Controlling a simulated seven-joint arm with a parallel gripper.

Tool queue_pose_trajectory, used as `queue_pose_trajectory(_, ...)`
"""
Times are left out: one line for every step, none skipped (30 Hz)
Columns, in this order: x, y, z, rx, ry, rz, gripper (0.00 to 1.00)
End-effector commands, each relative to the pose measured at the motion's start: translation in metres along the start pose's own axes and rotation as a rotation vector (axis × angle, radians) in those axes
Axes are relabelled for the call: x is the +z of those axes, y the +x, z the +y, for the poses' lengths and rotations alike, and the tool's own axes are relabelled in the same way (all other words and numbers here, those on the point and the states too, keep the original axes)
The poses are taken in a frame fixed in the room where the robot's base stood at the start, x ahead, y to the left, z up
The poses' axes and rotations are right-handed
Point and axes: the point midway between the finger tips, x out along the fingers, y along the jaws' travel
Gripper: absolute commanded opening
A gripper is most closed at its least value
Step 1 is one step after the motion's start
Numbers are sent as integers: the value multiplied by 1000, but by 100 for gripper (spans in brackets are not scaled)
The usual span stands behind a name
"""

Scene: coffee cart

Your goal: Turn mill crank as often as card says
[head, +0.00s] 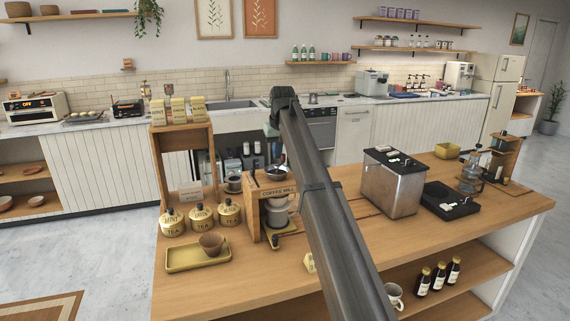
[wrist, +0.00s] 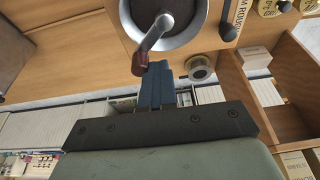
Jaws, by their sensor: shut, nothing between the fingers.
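The wooden coffee mill (head: 270,190) stands on the cart's wooden top, its crank partly behind my arm in the head view. In the wrist view the metal crank (wrist: 152,36) reaches from the hub over the round grey bowl, ending in a brown knob (wrist: 139,64). My gripper (wrist: 157,68) is shut and empty, its blue fingertips close beside the knob; I cannot tell whether they touch it. A small pale card (head: 191,194) stands behind the tea tins; its writing is too small to read.
Several tea tins (head: 201,216) and a yellow tray (head: 197,256) with a brown cup are left of the mill. A wooden shelf (head: 205,150) rises behind them. A steel box (head: 391,185) and black scale (head: 450,200) stand to the right.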

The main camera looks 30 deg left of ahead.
Motion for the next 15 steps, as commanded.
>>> queue_pose_trajectory(-1, 0, 1, 2, 0, 1, 0)
queue_pose_trajectory(-1, 0, 1, 2, 1, 1, 0)
queue_pose_trajectory(-1, 0, 1, 2, 1, 1, 0)
queue_pose_trajectory(-1, 0, 1, 2, 1, 1, 0)
queue_pose_trajectory(0, 0, 2, 2, 1, 2, 0)
queue_pose_trajectory(0, 0, 2, 2, 1, 2, 0)
queue_pose_trajectory(0, 0, 3, 2, 1, 2, 0)
queue_pose_trajectory(1, 0, 4, 2, 1, 2, 0)
queue_pose_trajectory(2, -1, 6, 3, 2, 2, 0)
queue_pose_trajectory(2, -1, 8, 3, 2, 2, 0)
queue_pose_trajectory(3, -1, 10, 3, 2, 2, 0)
queue_pose_trajectory(4, -2, 12, 3, 3, 3, 0)
queue_pose_trajectory(5, -2, 14, 4, 3, 3, 0)
queue_pose_trajectory(6, -2, 16, 4, 3, 3, 0)
queue_pose_trajectory(6, -2, 18, 5, 3, 4, 0)
